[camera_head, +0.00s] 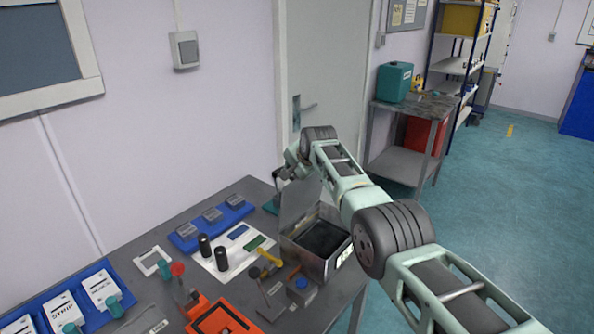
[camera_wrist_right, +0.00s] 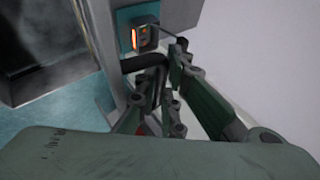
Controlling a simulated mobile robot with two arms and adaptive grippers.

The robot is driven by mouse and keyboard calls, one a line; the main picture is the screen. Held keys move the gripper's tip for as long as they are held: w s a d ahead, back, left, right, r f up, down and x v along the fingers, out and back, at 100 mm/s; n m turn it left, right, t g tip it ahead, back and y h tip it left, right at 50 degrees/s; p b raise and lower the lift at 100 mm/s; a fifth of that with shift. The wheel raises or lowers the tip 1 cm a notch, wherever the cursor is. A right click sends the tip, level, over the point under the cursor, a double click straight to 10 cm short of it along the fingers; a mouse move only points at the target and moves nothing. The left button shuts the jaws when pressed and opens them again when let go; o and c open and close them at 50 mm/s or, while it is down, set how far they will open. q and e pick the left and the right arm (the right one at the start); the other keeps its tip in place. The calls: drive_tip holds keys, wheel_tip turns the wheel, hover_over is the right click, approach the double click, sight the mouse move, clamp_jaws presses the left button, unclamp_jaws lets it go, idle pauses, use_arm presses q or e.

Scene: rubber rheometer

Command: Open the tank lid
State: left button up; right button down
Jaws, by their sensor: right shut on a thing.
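The tank (camera_head: 318,262) is a square metal box with a dark interior, near the right end of the grey bench. Its lid (camera_head: 297,203) is swung up and stands steeply above the tank's back left edge. My right arm reaches in from the lower right over the tank. My right gripper (camera_head: 284,178) is at the raised lid's upper part, partly hidden by the wrist. In the right wrist view the gripper (camera_wrist_right: 160,85) is shut around a dark bar-like handle (camera_wrist_right: 143,62) beside the lid's edge. My left gripper is not in view.
A blue rack (camera_head: 212,222), a white mat with two black cylinders (camera_head: 205,247), a yellow-handled tool (camera_head: 270,257) and orange trays (camera_head: 222,320) crowd the bench left of the tank. A wall and door stand close behind. Open floor lies to the right.

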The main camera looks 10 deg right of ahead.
drive_tip(key=shift+w+a+r, duration=0.2)
drive_tip(key=shift+a+r, duration=0.2)
drive_tip(key=shift+a, duration=0.1)
drive_tip(key=c, duration=1.9)
unclamp_jaws()
drive_tip(key=shift+o, duration=0.2)
drive_tip(key=shift+f, duration=0.15)
drive_tip(key=shift+s+f, duration=0.15)
drive_tip(key=shift+f, duration=0.1)
drive_tip(key=shift+r, duration=0.25)
drive_tip(key=v, duration=1.2)
drive_tip(key=shift+d+r, duration=0.15)
drive_tip(key=shift+d, duration=0.2)
